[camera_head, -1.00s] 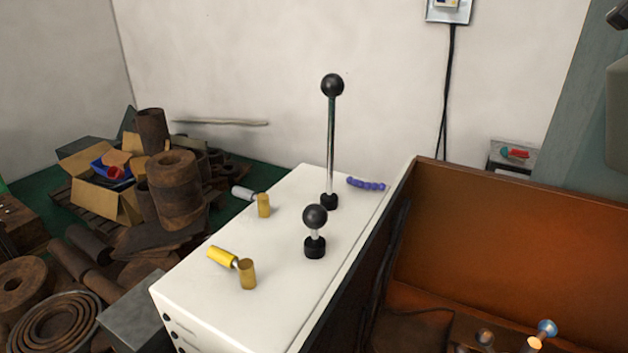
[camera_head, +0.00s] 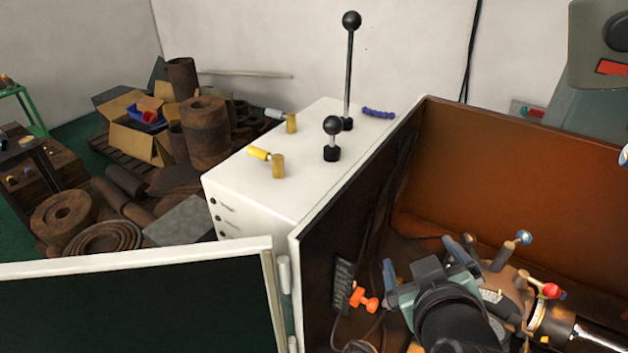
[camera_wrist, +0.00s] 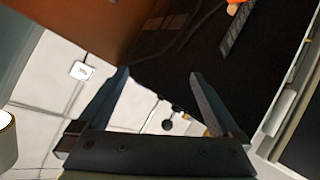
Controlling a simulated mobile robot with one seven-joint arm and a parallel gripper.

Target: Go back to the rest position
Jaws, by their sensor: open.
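My gripper (camera_head: 420,254) is in the lower right of the head view, over the brown-walled bay and beside the indexing chuck. Its two blue-grey fingers are apart in the wrist view (camera_wrist: 160,73), with nothing between them. The indexing chuck (camera_head: 512,290) has handles with a blue knob and a red knob. My arm hides part of it. It cannot be made out in the wrist view.
The open brown bay wall (camera_head: 520,165) stands behind my gripper. A white cabinet (camera_head: 262,185) with black-knobbed levers is to the left. An open door (camera_head: 135,300) crosses the lower left. An orange handle (camera_head: 364,299) is left of my gripper.

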